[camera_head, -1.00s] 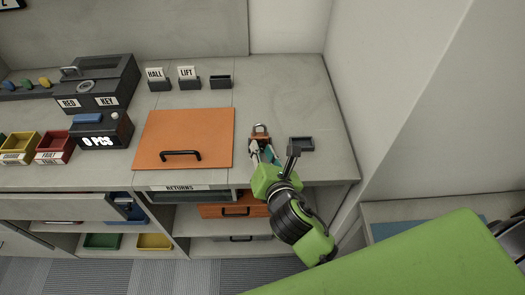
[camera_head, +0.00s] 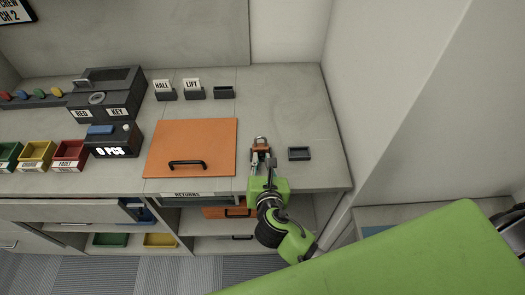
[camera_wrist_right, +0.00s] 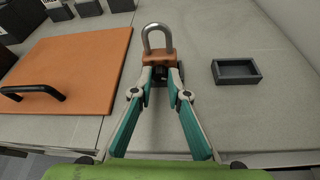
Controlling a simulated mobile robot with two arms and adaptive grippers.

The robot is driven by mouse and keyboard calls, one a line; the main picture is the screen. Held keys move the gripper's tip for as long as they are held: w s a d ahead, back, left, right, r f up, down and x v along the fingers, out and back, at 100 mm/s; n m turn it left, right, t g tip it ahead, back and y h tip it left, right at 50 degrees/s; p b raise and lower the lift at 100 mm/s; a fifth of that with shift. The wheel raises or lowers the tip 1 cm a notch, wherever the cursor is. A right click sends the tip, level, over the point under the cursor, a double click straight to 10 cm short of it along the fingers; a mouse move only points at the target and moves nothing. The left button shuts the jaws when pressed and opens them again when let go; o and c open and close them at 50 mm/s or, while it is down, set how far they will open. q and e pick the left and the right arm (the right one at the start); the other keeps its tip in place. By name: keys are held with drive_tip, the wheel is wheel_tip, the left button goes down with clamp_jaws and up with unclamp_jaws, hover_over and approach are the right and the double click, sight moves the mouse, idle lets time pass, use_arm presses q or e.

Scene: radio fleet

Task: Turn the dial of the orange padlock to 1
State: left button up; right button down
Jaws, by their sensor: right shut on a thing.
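The orange padlock (camera_wrist_right: 159,57) has a grey metal shackle at its top and stands on the grey counter to the right of an orange panel. It also shows in the head view (camera_head: 261,148). My right gripper (camera_wrist_right: 160,76) is shut on the front of the padlock, where a dark round part shows between the fingertips. The fingers hide most of the dial, and I cannot read its number. In the head view my right gripper (camera_head: 261,158) reaches the padlock from the front. My left gripper is in neither view.
An orange panel (camera_head: 205,134) with a black handle lies left of the padlock. A small dark tray (camera_head: 299,154) sits close on the right. HALL and LIFT card holders (camera_head: 195,93) stand behind. The wall bounds the counter on the right.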

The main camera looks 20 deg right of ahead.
drive_tip(key=p, duration=0.1)
drive_tip(key=n+h+p, duration=0.1)
drive_tip(key=p, duration=0.1)
drive_tip(key=shift+a+r, duration=0.15)
drive_tip(key=shift+r, duration=0.15)
drive_tip(key=shift+w+a+f+n+g+h+p, duration=0.1)
drive_tip(key=shift+f+n+g+h+p, duration=0.25)
drive_tip(key=shift+n+p, duration=0.5)
drive_tip(key=c, duration=2.2)
unclamp_jaws()
drive_tip(key=v, duration=1.2)
drive_tip(key=shift+a, duration=0.15)
drive_tip(key=shift+f, duration=0.1)
